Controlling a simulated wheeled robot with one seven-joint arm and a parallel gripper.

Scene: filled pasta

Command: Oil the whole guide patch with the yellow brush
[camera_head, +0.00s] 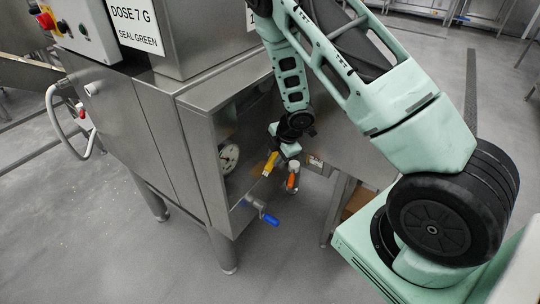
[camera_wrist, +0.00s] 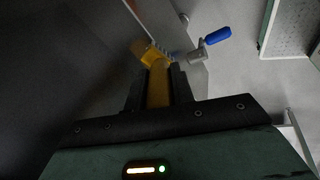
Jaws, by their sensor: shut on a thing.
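My gripper (camera_head: 281,151) is at the open side bay of the steel machine in the head view. It is shut on the yellow brush (camera_head: 270,164), which points down and to the left. In the wrist view the yellow brush (camera_wrist: 158,88) stands between the two dark fingers (camera_wrist: 159,84). Its wider yellow head and pale bristles are beyond the fingertips, close to a dark grey surface. I cannot tell whether the bristles touch it. I cannot make out the guide patch or any oil in either view.
The steel machine (camera_head: 160,130) has a round dial (camera_head: 229,157) inside its bay. A blue-handled valve (camera_head: 270,218) sticks out at the bay's lower edge. An orange-handled part (camera_head: 291,181) is just right of the brush. Open floor (camera_head: 80,230) lies at the left.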

